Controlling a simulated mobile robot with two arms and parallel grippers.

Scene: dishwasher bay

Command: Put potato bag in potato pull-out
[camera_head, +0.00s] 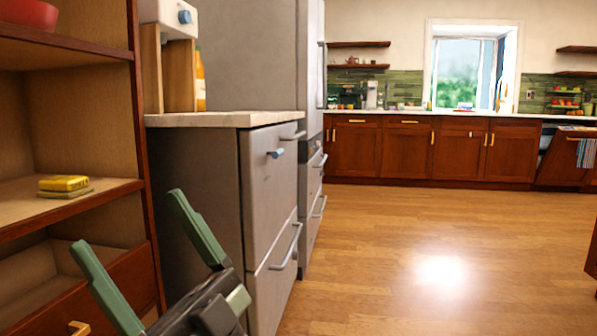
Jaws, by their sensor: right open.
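My right gripper (128,221) shows at the lower left, with its two green fingers spread wide and nothing between them. It is in front of the open wooden shelf unit and the side of the grey cabinet. I see no potato bag. A grey cabinet (272,190) with pull-out fronts and bar handles stands right of the gripper, its fronts shut. I cannot tell whether one of these is the potato pull-out. My left gripper is not in view.
A wooden shelf unit (139,150) at left holds a yellow block (64,183) and a red bowl (28,13). A white counter top (215,119) covers the grey cabinet. Brown cabinets (405,150) line the far wall. The wooden floor (400,240) is clear.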

